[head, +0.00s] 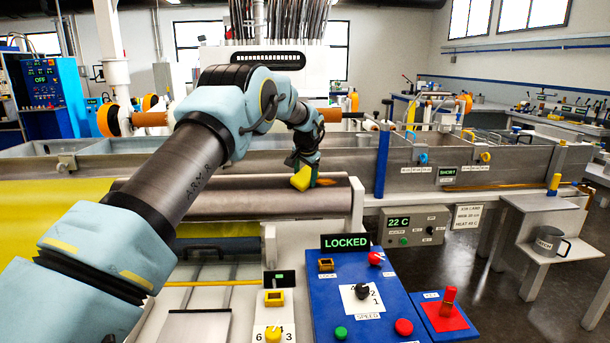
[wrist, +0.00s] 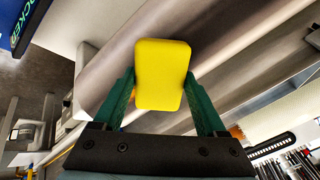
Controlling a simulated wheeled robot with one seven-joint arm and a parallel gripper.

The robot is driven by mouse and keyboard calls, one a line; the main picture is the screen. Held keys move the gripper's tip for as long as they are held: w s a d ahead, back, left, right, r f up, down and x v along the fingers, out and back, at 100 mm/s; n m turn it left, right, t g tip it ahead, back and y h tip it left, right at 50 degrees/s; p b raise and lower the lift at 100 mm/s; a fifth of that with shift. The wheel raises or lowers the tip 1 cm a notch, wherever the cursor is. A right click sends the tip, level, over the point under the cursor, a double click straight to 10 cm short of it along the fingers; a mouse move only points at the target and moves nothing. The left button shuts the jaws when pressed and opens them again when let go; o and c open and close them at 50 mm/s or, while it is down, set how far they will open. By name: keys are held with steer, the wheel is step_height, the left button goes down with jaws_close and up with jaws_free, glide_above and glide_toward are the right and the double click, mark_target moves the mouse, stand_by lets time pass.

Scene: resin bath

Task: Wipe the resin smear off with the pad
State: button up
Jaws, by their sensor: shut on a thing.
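My gripper (head: 303,168) is shut on the yellow pad (head: 301,179), its arm reaching out over the metal roller (head: 220,195). The wrist view shows the yellow pad (wrist: 162,75) between the two green fingers of my gripper (wrist: 161,85). The pad is at the roller's upper side, near its right end. I cannot tell if it touches the surface. An orange-brown patch, seemingly the resin smear (head: 325,182), shows on the roller just right of the pad. The pad and fingers may hide part of it. The roller (wrist: 225,55) runs behind the pad in the wrist view.
A blue control panel (head: 355,310) with a LOCKED display (head: 346,242) stands in front, right of the roller. A blue post (head: 382,165) rises right of my gripper. Long metal troughs (head: 470,180) lie behind. A grey mug (head: 546,242) stands on a shelf at right.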

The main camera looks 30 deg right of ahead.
mark_target(337, 181)
steer(key=shift+w+f, duration=0.1)
steer(key=shift+f, duration=0.15)
steer(key=shift+s+d+r+p, duration=0.1)
steer(key=shift+s+d+p, duration=0.25)
steer(key=shift+d, duration=0.35)
steer(key=shift+s+d+p, duration=0.3)
steer(key=shift+d+p, duration=0.1)
steer(key=shift+d, duration=0.25)
steer(key=shift+s+d+r+p, duration=0.1)
steer(key=shift+s+d+p, duration=0.25)
steer(key=shift+d, duration=0.35)
steer(key=shift+s+d+f+p, duration=0.1)
steer(key=shift+s+d+p, duration=0.15)
steer(key=shift+d, duration=0.25)
steer(key=shift+s+d+f+p, duration=0.15)
steer(key=shift+d+p, duration=0.15)
steer(key=shift+d, duration=0.15)
steer(key=shift+s+d+p, duration=0.2)
steer(key=shift+d+p, duration=0.1)
steer(key=shift+d, duration=0.2)
steer(key=shift+s+d+r+p, duration=0.1)
steer(key=shift+s+d+p, duration=0.15)
steer(key=shift+d+p, duration=0.3)
steer(key=shift+s+d+p, duration=0.25)
steer(key=shift+d+p, duration=0.2)
steer(key=shift+d, duration=0.1)
steer(key=shift+s+d+p, duration=0.35)
steer(key=shift+d+p, duration=0.05)
steer(key=shift+d, duration=0.2)
